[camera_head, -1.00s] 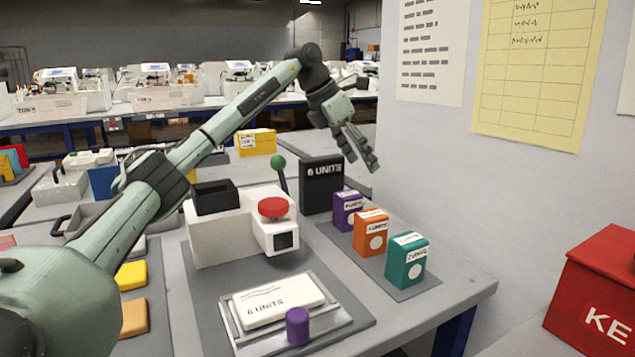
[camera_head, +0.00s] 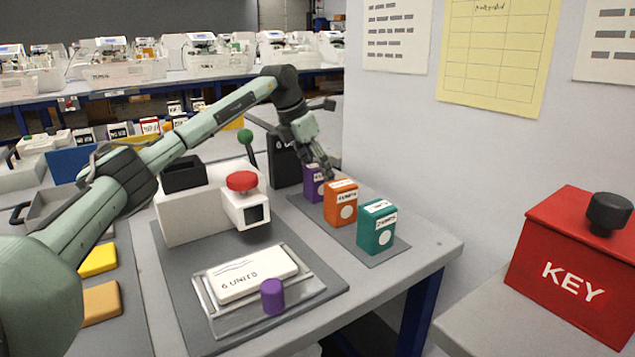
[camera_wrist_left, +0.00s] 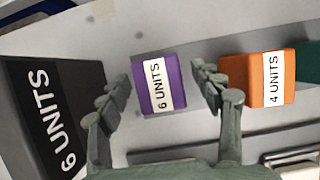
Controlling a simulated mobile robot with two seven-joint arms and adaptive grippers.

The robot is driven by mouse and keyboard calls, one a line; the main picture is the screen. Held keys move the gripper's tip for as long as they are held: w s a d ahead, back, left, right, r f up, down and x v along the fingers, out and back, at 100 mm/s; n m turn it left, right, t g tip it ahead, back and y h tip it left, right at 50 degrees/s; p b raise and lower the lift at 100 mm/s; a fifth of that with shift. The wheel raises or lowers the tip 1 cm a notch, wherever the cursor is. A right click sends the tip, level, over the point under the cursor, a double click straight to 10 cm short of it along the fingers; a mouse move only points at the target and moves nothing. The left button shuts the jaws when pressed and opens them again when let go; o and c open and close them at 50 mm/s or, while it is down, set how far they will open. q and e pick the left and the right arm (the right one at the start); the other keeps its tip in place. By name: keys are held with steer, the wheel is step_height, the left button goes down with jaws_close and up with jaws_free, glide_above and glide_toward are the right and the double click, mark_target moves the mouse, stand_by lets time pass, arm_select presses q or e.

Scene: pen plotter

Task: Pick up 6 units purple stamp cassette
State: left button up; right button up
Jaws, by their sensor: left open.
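The purple stamp cassette (camera_head: 314,184) stands at the far end of a row on a grey mat, partly hidden behind my left gripper (camera_head: 318,163). In the left wrist view the purple cassette (camera_wrist_left: 158,85), labelled 6 UNITS, shows between the fingertips of my left gripper (camera_wrist_left: 160,90). The gripper is open, with gaps on both sides of the cassette. An orange cassette (camera_head: 341,205) labelled 4 UNITS and a teal cassette (camera_head: 377,228) stand nearer in the row. My right gripper is not in view.
A black 6 UNITS block (camera_head: 285,166) stands left of the purple cassette. A white machine (camera_head: 190,217) with a red knob (camera_head: 242,181) sits left of the row. A red KEY box (camera_head: 575,270) is at the right.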

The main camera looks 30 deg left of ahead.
arm_select(q)
steer(key=c, duration=1.3)
